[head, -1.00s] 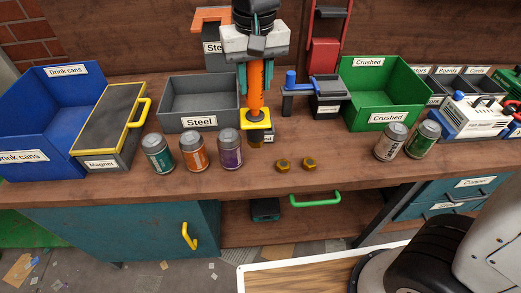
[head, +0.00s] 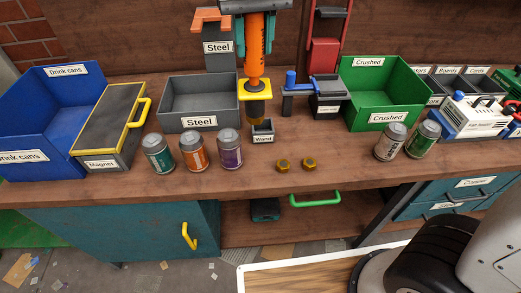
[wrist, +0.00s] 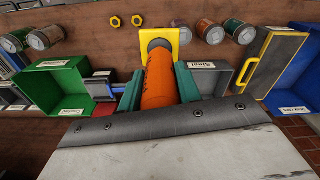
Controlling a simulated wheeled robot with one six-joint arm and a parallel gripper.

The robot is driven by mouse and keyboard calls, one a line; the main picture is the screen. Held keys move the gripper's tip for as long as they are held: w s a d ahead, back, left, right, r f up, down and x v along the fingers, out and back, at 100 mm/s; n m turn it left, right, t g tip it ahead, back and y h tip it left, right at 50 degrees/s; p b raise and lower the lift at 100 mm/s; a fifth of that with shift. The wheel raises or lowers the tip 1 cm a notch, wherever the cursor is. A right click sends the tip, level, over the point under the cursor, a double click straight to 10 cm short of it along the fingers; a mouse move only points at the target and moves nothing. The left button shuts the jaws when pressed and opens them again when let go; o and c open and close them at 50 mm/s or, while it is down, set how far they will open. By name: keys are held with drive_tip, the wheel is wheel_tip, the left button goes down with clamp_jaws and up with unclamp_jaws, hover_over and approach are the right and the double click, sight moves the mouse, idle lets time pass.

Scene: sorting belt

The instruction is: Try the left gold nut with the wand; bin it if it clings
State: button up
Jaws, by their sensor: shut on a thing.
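My gripper (head: 254,35) is shut on the orange wand (head: 255,55), which hangs upright with its yellow square collar at the lower end. The wand (wrist: 159,85) also shows between my fingers in the wrist view. It is above and behind the small grey holder labelled Wand (head: 263,132), clear of it. Two gold nuts lie on the bench: the left nut (head: 283,165) and the right nut (head: 309,164). They are apart from the wand. The grey bin labelled Steel (head: 172,108) stands left of the wand and looks empty.
Three cans, teal (head: 158,156), orange (head: 193,152) and purple (head: 229,150), stand left of the nuts. Two more cans (head: 391,143) stand right. A blue bin (head: 52,115), a yellow-edged magnet plate (head: 108,120) and a green Crushed bin (head: 380,112) line the bench. The front middle is open.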

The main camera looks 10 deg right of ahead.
drive_tip(key=shift+r, duration=4.1)
drive_tip(key=shift+w, duration=0.1)
drive_tip(key=w+a, duration=0.4)
drive_tip(key=w, duration=0.5)
drive_tip(key=w+a, duration=0.5)
drive_tip(key=w, duration=0.4)
drive_tip(key=shift+w+a, duration=0.15)
drive_tip(key=shift+w, duration=0.2)
drive_tip(key=shift+f, duration=0.2)
wheel_tip(320, 180, down, 7)
drive_tip(key=shift+w+r, duration=0.15)
drive_tip(key=shift+w, duration=0.45)
drive_tip(key=w, duration=0.8)
drive_tip(key=shift+w, duration=0.15)
